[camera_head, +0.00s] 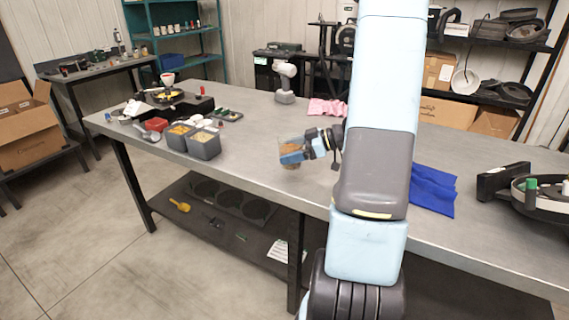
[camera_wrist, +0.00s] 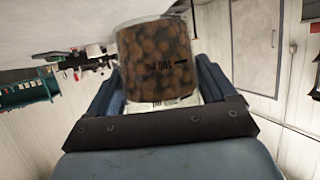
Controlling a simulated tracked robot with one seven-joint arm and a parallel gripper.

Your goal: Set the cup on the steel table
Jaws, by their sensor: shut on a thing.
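The cup (camera_wrist: 158,62) is clear, with brown round seeds inside and dark markings on its side. My gripper (camera_head: 292,157) is shut on it, one blue finger on each side of the cup in the wrist view. In the head view the cup (camera_head: 290,148) appears upright at the middle of the steel table (camera_head: 250,123), partly covered by a finger. I cannot tell whether its base touches the tabletop or is slightly above it.
Grey bins (camera_head: 204,146) with contents stand to the left. A white and grey device (camera_head: 285,82) and a pink cloth (camera_head: 328,107) lie behind. A blue cloth (camera_head: 433,190) and a round black device (camera_head: 541,197) are at right. Bare tabletop surrounds the cup.

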